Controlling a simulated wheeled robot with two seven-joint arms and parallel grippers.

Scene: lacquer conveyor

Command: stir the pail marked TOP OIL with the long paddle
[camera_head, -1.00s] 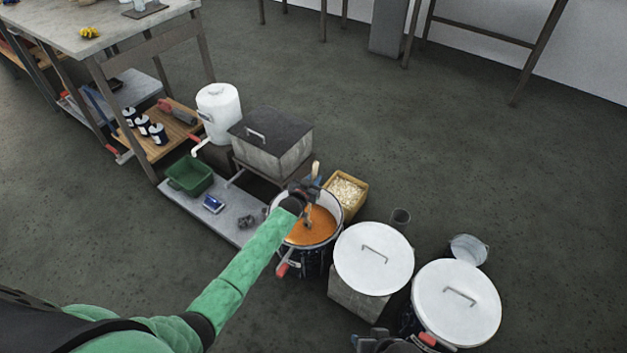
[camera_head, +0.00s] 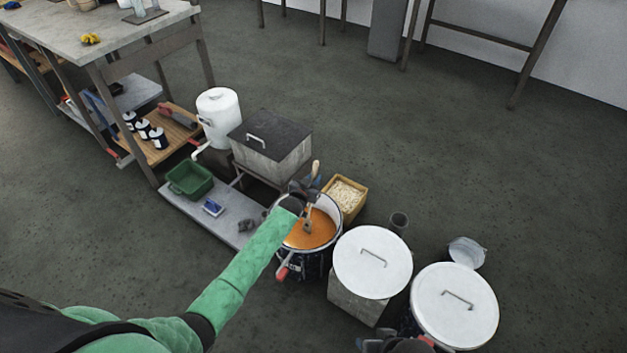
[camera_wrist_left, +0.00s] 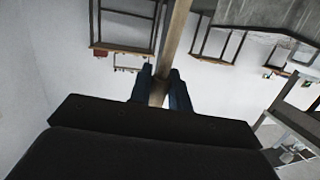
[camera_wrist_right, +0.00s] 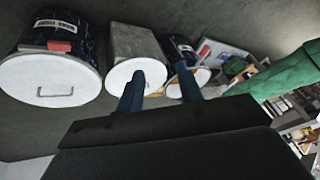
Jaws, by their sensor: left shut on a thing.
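An open pail (camera_head: 288,264) with orange liquid stands on the floor at the centre of the head view. Its label is too small to read. The long wooden paddle (camera_head: 316,168) stands nearly upright, its lower end in the liquid. My left gripper (camera_head: 305,188) is above the pail, shut on the paddle's shaft. In the left wrist view the shaft (camera_wrist_left: 178,28) runs between the closed fingers (camera_wrist_left: 160,82). My right gripper (camera_wrist_right: 160,82) is open and empty, with its fingers apart. It shows only partly at the bottom edge of the head view (camera_head: 388,343).
A white-lidded block-like container (camera_head: 372,262) and a white-lidded pail (camera_head: 454,305) stand right of the open pail. A yellow box of pale pieces (camera_head: 362,188) is close behind it. A low grey platform (camera_head: 200,217) lies left.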

